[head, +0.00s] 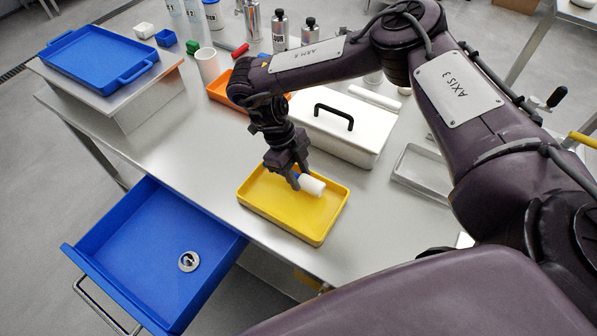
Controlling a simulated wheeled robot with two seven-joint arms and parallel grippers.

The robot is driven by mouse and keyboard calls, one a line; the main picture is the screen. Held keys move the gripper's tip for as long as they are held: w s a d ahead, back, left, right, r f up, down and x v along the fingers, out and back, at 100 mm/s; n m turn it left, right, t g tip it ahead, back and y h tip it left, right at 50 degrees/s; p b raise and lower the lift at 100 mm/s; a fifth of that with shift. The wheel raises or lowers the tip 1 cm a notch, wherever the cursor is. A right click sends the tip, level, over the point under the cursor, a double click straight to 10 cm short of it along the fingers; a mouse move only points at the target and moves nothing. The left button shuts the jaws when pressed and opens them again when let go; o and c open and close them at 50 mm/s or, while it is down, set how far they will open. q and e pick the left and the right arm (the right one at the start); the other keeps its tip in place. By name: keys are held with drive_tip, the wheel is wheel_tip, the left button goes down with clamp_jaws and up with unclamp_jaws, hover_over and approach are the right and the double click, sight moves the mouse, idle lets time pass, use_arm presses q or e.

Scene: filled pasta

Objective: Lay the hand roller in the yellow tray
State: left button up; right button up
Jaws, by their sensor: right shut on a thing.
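The hand roller shows a white cylinder (312,186) with a small bit of blue at its left end. My right gripper (297,179) points down and is shut on the roller near that blue end; the fingers hide part of it. The yellow tray (262,218) lies on the steel table near its front edge. The roller is over the inside of the tray, towards its right side. I cannot tell whether it touches the tray floor. Apart from the roller, the visible tray floor is bare. My left gripper is not in view.
A white box (336,140) with a black handle stands behind the tray, and an orange tray (218,90) behind left. A metal tray (421,174) lies to the right. An open blue drawer (150,250) holding a round metal piece (189,261) juts out front left.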

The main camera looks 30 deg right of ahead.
drive_tip(key=shift+f, duration=0.35)
drive_tip(key=o, duration=0.7)
drive_tip(key=shift+o, duration=0.2)
drive_tip(key=shift+r, duration=0.1)
drive_tip(key=shift+r, duration=0.3)
drive_tip(key=v, duration=1.2)
drive_tip(key=shift+r, duration=0.25)
drive_tip(key=shift+f, duration=0.1)
